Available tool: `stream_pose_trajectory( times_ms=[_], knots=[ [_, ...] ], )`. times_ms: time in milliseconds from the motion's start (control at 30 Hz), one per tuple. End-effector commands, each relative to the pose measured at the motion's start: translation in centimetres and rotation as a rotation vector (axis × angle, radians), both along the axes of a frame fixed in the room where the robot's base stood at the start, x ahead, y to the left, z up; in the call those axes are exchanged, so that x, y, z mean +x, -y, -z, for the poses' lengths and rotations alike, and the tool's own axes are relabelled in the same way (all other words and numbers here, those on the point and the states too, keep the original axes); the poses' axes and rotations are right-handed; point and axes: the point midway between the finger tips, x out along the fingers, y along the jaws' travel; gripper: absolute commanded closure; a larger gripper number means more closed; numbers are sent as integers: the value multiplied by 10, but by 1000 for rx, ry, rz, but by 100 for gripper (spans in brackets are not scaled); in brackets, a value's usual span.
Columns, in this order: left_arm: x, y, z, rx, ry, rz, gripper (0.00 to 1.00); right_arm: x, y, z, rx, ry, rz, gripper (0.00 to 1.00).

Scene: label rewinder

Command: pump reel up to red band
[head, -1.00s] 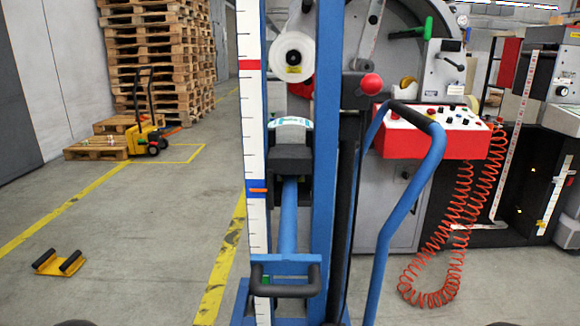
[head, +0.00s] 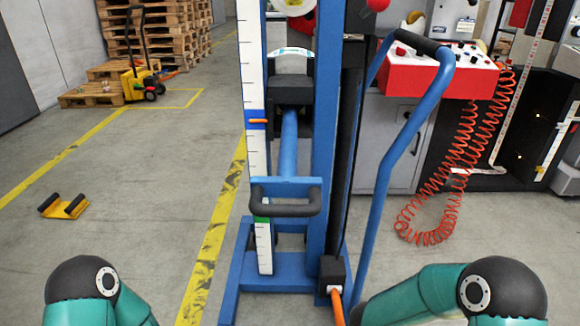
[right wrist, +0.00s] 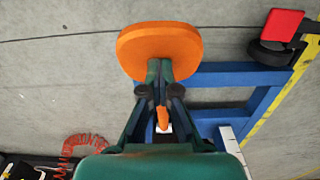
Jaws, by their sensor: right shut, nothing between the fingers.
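The blue lifter mast (head: 325,120) stands in the middle of the head view. A white reel (head: 290,62) with a teal mark sits on its black carriage (head: 292,92). The orange pointer (head: 258,121) lies at the blue band of the white scale (head: 250,60); the red band is out of the picture. An orange pedal lever (head: 338,308) sticks out low at the base. In the right wrist view, its orange pad (right wrist: 160,50) lies just beyond my shut, empty right gripper (right wrist: 159,68); I cannot tell whether they touch. My left gripper is out of view.
A blue handlebar (head: 410,150) rises right of the mast. A red control box (head: 430,78) and a coiled orange hose (head: 440,215) are beyond it. A small yellow stand (head: 64,207) is on the floor at left. Open floor lies between it and the lifter.

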Motion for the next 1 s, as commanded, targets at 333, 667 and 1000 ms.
stream_pose_trajectory(
  times_ms=[333, 667, 1000],
  knots=[
    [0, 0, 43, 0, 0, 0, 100, -1, 0, 42, 2, -4, -2, 100],
    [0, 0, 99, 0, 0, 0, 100, 0, 0, 93, 4, -1, -2, 100],
    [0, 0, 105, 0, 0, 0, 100, 0, 0, 141, 4, -3, -3, 100]
  ],
)
